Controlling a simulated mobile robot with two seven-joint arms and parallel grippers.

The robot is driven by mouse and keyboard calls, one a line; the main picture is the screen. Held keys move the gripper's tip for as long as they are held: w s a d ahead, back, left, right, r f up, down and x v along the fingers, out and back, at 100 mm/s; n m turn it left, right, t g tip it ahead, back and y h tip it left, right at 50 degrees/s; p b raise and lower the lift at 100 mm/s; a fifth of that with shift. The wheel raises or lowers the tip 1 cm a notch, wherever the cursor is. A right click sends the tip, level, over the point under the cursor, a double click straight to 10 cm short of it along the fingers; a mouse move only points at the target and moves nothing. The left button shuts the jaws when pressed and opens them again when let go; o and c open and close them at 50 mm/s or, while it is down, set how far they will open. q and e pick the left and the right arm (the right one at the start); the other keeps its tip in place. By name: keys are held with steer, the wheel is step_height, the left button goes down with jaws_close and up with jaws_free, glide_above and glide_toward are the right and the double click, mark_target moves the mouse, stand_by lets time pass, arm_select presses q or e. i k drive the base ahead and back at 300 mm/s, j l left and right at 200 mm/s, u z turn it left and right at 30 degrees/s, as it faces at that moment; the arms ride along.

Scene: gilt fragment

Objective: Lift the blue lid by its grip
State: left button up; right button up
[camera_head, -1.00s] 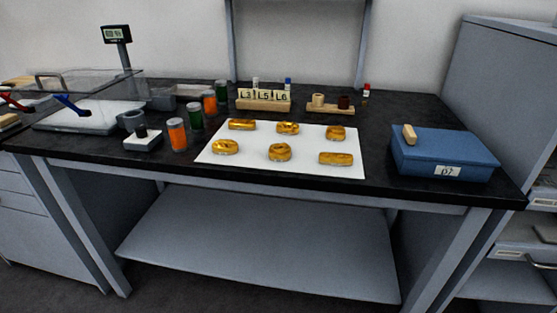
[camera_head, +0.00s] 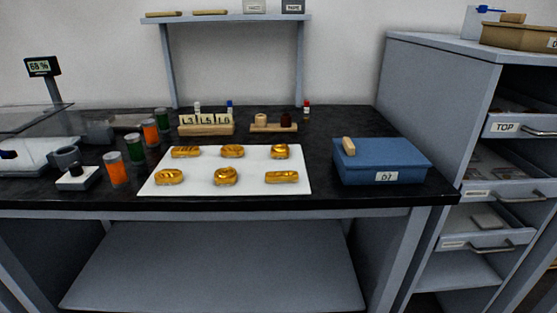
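A blue box with a blue lid (camera_head: 385,153) sits on the black bench at its right end. The lid is on the box and looks closed. A small tan grip (camera_head: 349,146) stands on the lid near its left edge. A white label is on the box's front. Neither of my grippers shows in this view.
A white mat (camera_head: 300,165) with several gold pieces lies left of the box on the black bench (camera_head: 340,202). Jars, including an orange one (camera_head: 116,169), stand further left. A grey drawer cabinet (camera_head: 425,80) stands to the right, with drawers partly open.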

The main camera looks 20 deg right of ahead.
mark_target(360, 152)
steer(key=l+z, duration=0.1)
steer(key=l, duration=0.3)
steer(key=i+l+z, duration=0.1)
steer(key=l, duration=0.3)
steer(key=i+l+z, duration=0.15)
steer(key=l, duration=0.2)
steer(key=i+l+z, duration=0.1)
steer(key=l, duration=0.3)
